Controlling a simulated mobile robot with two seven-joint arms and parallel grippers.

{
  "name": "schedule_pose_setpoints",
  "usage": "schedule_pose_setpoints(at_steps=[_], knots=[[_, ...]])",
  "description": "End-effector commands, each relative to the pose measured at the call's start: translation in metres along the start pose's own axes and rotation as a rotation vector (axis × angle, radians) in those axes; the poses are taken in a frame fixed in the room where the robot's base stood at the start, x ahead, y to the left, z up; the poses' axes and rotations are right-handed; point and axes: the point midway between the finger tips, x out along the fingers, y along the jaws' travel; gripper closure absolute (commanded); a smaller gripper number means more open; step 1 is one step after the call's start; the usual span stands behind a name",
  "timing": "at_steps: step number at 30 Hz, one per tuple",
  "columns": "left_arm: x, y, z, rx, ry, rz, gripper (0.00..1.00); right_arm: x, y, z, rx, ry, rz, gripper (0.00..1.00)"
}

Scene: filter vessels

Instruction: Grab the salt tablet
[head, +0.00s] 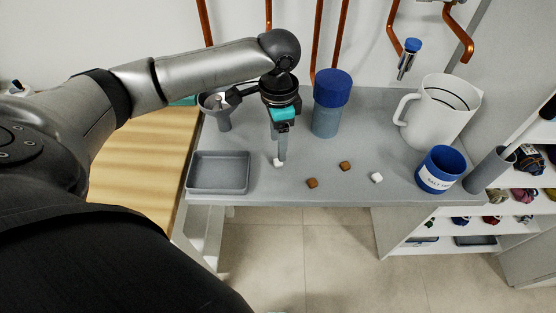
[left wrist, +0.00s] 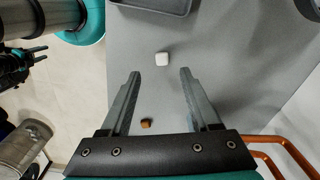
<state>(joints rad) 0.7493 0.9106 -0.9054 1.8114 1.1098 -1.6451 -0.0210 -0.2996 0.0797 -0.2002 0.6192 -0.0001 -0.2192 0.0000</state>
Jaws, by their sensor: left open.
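A white salt tablet (head: 279,162) lies on the grey table near the tray, and it also shows in the left wrist view (left wrist: 162,59). My left gripper (head: 281,158) points down over the table at this tablet. Its jaws are open and empty. In the left wrist view the tablet sits beyond the two fingertips (left wrist: 159,72), roughly in line with the gap between them. A second white tablet (head: 376,178) lies farther right, near a blue tub (head: 437,172) with a salt label. My right gripper is not seen.
Two brown cubes (head: 312,183) (head: 345,166) lie between the white tablets. A grey tray (head: 218,187) is left of the gripper. A blue-capped bottle (head: 331,105), a white jug (head: 440,108) and a grey funnel-like vessel (head: 222,113) stand behind. The table's front edge is close.

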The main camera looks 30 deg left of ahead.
Motion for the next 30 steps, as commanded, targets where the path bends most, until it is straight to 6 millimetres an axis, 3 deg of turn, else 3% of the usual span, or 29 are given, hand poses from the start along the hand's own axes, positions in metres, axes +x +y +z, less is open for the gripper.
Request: schedule_pose_setpoints(at_steps=[7, 15, 24, 30], knots=[[0.019, -0.001, 0.002, 0.0, -0.001, 0.0, 0.38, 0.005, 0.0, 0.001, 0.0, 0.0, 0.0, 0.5], [0.058, -0.003, 0.006, 0.001, -0.002, -0.001, 0.38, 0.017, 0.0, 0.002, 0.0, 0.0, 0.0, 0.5], [0.062, -0.004, 0.005, 0.002, 0.001, -0.002, 0.38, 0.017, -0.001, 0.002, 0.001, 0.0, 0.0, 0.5], [0.062, -0.004, 0.005, 0.002, 0.0, -0.002, 0.58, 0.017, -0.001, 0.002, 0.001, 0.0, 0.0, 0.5]])
